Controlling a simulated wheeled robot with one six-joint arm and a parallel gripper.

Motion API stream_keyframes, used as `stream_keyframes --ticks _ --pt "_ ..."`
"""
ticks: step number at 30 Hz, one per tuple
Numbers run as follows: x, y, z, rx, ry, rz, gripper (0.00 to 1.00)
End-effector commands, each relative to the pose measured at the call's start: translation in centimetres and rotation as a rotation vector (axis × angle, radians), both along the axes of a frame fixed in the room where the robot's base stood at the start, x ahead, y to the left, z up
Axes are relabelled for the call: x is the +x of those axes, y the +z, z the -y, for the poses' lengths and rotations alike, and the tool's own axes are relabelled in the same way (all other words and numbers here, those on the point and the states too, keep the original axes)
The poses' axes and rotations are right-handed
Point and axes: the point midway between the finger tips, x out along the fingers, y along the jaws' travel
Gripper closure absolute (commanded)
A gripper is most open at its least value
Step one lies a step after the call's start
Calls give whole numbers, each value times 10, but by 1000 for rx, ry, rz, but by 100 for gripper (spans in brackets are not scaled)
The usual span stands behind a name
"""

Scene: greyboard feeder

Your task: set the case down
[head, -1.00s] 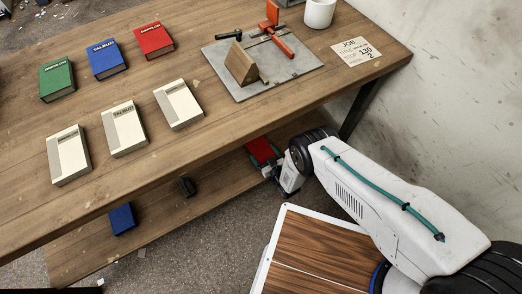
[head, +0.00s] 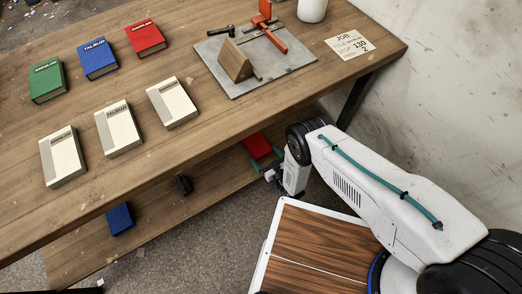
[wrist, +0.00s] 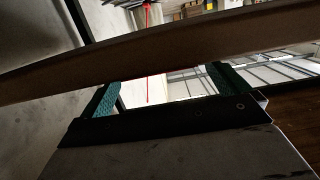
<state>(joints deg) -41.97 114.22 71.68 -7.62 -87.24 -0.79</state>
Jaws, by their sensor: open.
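A red case (head: 257,145) lies on the lower shelf under the bench, partly hidden by the tabletop edge. My gripper (head: 266,159) is just in front of it, below the bench edge. Its green fingers are spread apart, and the case appears to lie beyond their tips. In the wrist view my gripper (wrist: 163,86) is open, with no case visible between the fingers. A dark brown beam crosses that view in front of the fingers.
A blue case (head: 119,219) and a small black object (head: 184,185) are on the lower shelf (head: 75,258). The bench top (head: 200,135) overhangs my gripper and holds several cases, a grey plate (head: 290,80) with a wooden block, and a white cup (head: 312,9).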

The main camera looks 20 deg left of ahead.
Motion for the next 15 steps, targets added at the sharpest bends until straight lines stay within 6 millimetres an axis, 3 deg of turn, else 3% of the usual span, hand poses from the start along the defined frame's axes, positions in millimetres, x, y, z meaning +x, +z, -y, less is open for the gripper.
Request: stream_keyframes --ticks 6,15 --pt "-25 5 32 -1 -2 -2 0" --pt "-37 9 45 0 -1 0 0"
